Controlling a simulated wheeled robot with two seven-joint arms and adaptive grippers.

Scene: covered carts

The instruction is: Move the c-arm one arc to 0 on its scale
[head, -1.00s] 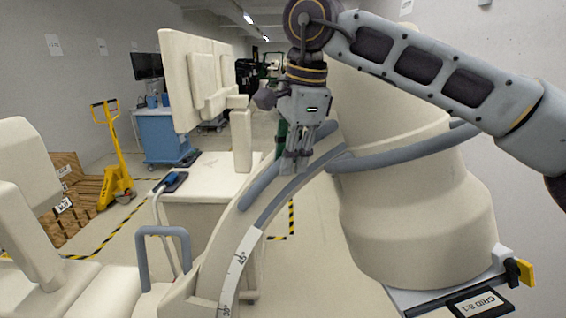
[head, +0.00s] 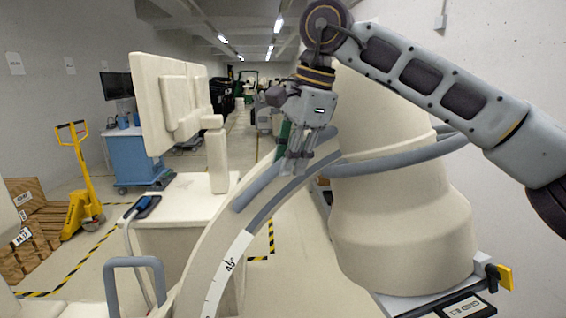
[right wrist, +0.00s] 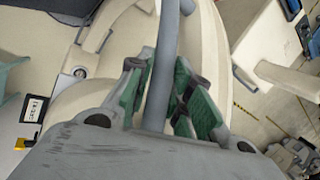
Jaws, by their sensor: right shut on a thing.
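The c-arm's cream arc (head: 212,238) curves up from the bottom middle of the head view toward the large cream body (head: 400,225). A white scale strip (head: 227,268) with dark ticks lies along it, and a 45° mark is readable. No 0 mark or pointer can be made out. Blue-grey bars run along the arc. My right gripper (head: 294,158) is at the arc's upper part, shut on a blue-grey bar (right wrist: 160,50). In the right wrist view its green pads (right wrist: 162,82) sit on both sides of this bar. My left gripper is out of view.
A cream monitor panel (head: 170,100) and a blue cart (head: 137,158) stand left of the arc. A grey loop handle (head: 135,262) is near the front. Striped floor tape (head: 75,270) marks the floor.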

